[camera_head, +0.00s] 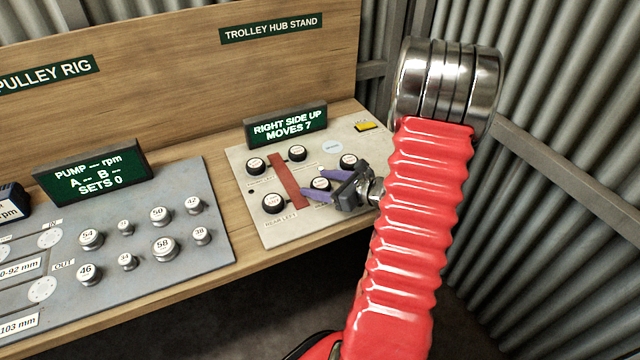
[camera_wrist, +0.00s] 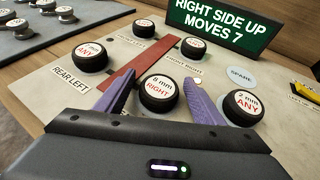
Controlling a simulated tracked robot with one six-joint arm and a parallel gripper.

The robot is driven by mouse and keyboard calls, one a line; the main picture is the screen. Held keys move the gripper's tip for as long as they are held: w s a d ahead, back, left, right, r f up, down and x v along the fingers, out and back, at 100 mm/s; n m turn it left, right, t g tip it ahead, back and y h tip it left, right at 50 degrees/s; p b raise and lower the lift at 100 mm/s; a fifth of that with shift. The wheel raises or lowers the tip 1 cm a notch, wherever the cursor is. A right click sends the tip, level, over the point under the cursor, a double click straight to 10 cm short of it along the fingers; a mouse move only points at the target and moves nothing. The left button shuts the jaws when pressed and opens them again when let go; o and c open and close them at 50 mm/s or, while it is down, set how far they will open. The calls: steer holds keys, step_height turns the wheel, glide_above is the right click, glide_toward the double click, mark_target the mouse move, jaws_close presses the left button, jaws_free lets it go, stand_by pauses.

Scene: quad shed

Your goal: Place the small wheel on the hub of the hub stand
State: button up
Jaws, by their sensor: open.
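The hub stand (camera_head: 250,154) is a pale board with a red bar (camera_head: 287,180) across it. Several black wheels with white faces sit on it. My gripper (camera_head: 312,182) is open, its purple fingers on either side of a wheel marked "8 mm RIGHT" (camera_wrist: 158,93); I cannot tell whether they touch it. A wheel marked "2 mm ANY" (camera_wrist: 243,107) sits right of the right finger. Other wheels are the rear-left one (camera_head: 274,203), the front-right one (camera_head: 297,153) and one at far left (camera_head: 257,165). I cannot tell which wheel is the small one. Hubs under wheels are hidden.
A green display (camera_head: 286,125) reading "RIGHT SIDE UP MOVES 7" stands behind the board. A pale blue "SPARE" disc (camera_wrist: 241,76) is uncovered. A yellow switch (camera_head: 366,126) is at the back right. The pulley board (camera_head: 190,170) with several metal knobs lies to the left.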

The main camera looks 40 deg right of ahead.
steer(key=v, duration=1.2)
stand_by(0.6)
steer(key=w+a+r+n+g+y, duration=0.1)
steer(key=a+r+n+g+y, duration=0.2)
steer(key=a+n, duration=0.6)
steer(key=w+a+r+n+g+y, duration=0.1)
steer(key=a+r+n+g, duration=0.4)
steer(key=a, duration=0.9)
steer(key=s+a+r+n+h, duration=0.3)
steer(key=a+n, duration=0.2)
steer(key=n, duration=0.5)
steer(key=s+a+r+n+h, duration=0.3)
steer(key=s+a+r+n, duration=0.1)
steer(key=n, duration=0.5)
steer(key=shift+s+a+n+h, duration=0.3)
steer(key=shift+a+n, duration=0.1)
steer(key=shift+a, duration=0.45)
